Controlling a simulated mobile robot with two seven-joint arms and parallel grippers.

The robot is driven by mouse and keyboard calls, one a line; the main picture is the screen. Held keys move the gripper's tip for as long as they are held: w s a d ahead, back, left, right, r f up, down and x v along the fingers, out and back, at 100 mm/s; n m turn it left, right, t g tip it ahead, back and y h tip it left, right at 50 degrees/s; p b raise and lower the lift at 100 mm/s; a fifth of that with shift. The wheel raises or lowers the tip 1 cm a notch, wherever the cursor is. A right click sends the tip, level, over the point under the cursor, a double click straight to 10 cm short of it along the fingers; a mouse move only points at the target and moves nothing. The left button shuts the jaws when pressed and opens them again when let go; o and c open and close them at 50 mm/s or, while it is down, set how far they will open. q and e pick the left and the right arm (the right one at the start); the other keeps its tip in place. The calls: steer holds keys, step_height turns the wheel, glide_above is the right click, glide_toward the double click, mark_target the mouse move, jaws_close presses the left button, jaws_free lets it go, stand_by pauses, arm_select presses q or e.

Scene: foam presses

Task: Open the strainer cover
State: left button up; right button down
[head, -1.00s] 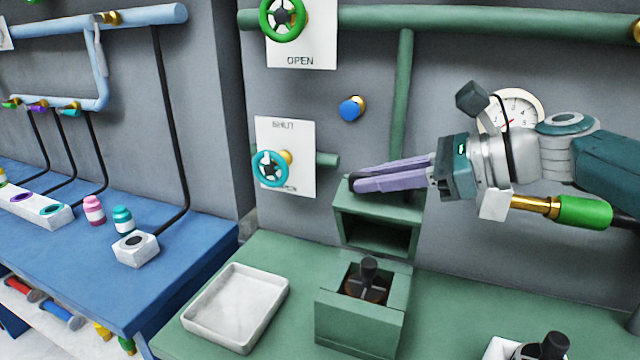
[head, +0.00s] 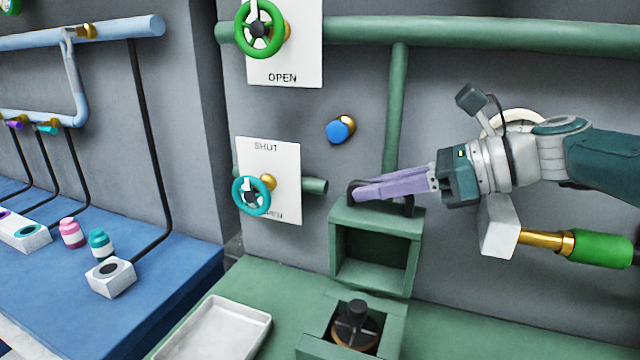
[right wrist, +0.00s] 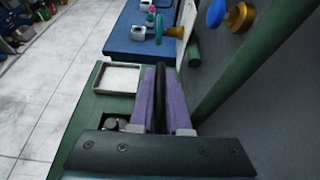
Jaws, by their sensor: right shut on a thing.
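The green strainer cover (head: 338,262) stands upright at the back of the strainer box (head: 393,338), with its hollow side facing me. A black handle (head: 409,204) runs along the cover's upper edge. My right gripper (head: 362,193) comes in from the right with its purple fingers shut on this handle. In the right wrist view the fingers (right wrist: 160,72) lie on both sides of the black handle bar (right wrist: 158,110). The strainer box is open at the top, and a dark knobbed part (head: 356,325) shows inside it. My left gripper is not in view.
A white tray (head: 215,330) lies left of the strainer box. A teal handwheel (head: 251,195), a green handwheel (head: 259,30) and a blue knob (head: 338,131) are on the wall. A green pipe (head: 396,110) runs down behind the cover. A blue bench (head: 170,275) stands at left.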

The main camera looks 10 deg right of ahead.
steer(key=c, duration=0.9)
jaws_free()
steer(key=shift+s+d+r, duration=0.1)
steer(key=shift+s+d, duration=0.05)
steer(key=p+v, duration=0.3)
steer(key=v, duration=0.6)
steer(key=shift+s+d, duration=0.15)
steer(key=shift+c, duration=0.3)
